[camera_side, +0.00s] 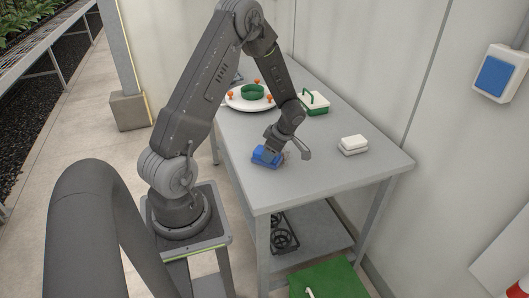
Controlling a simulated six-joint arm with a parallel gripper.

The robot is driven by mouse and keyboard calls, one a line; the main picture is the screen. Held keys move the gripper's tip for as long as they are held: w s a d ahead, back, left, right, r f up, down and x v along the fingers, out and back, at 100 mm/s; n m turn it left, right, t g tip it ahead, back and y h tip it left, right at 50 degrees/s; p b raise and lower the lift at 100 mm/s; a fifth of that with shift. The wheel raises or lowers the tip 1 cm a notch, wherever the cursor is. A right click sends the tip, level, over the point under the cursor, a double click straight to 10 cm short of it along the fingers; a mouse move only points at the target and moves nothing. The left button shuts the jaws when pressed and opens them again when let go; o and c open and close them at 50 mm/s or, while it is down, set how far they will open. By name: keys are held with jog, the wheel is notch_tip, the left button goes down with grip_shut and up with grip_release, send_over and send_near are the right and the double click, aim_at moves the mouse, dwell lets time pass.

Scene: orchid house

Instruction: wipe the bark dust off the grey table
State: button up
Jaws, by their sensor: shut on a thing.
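The grey table (335,185) stands to the right of my arm's base. My gripper (270,151) is low over the left part of the tabletop, shut on a blue block-like thing (265,160), perhaps a sponge. The blue thing is at the table surface; I cannot tell whether it presses on it. A small brownish patch (286,155), perhaps bark dust, shows just right of the blue thing. My gripper and wrist hide part of the table there.
A white round tray (236,102) with a green ring and orange knobs sits at the back left. A green and white caddy (317,108) stands beside it. A white block (353,145) lies at right. The table's front is clear.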

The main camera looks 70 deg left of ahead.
aim_at(258, 150)
jog(key=shift+w, duration=3.55)
jog(key=shift+s+a, duration=0.1)
jog(key=shift+a, duration=1.05)
jog(key=shift+s+d, duration=0.1)
jog(key=shift+s, duration=5.25)
jog(key=shift+a, duration=1.1)
jog(key=shift+w, duration=5.3)
jog(key=shift+a, duration=1.05)
jog(key=shift+s, duration=5.2)
jog(key=shift+s+r, duration=0.15)
notch_tip(258, 150, up, 8)
